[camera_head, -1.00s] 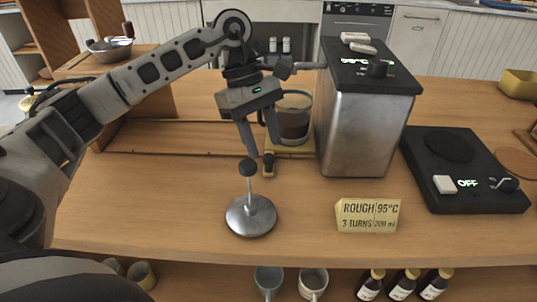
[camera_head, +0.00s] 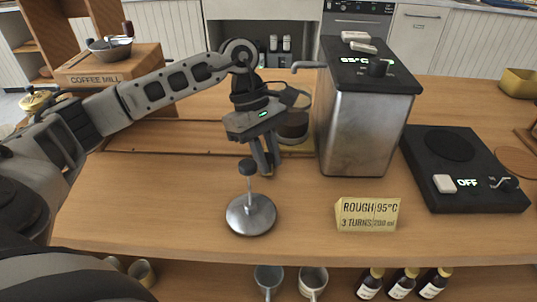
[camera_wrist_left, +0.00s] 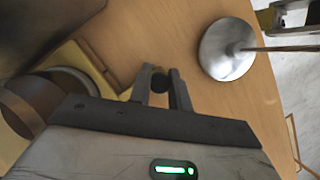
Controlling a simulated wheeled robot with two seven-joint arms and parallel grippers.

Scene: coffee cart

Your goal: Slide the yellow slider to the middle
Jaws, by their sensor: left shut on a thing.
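The yellow slider (camera_head: 300,148) is at the right end of the wooden track (camera_head: 170,152), close beside the metal kettle unit (camera_head: 365,130). A glass pot with dark contents (camera_head: 294,124) stands on it. The slider also shows in the left wrist view (camera_wrist_left: 88,62). My left gripper (camera_head: 266,168) points down at the slider's front, shut on its small dark knob (camera_wrist_left: 160,82), which shows between the fingertips in the left wrist view. In the head view the fingers mostly hide the knob.
A steel disc stand with an upright rod and black knob (camera_head: 251,215) stands just in front of my left gripper. A coffee mill (camera_head: 108,65) stands at the track's left end. A sign (camera_head: 368,214) and a black scale (camera_head: 465,185) are to the right. The track left of the slider looks clear.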

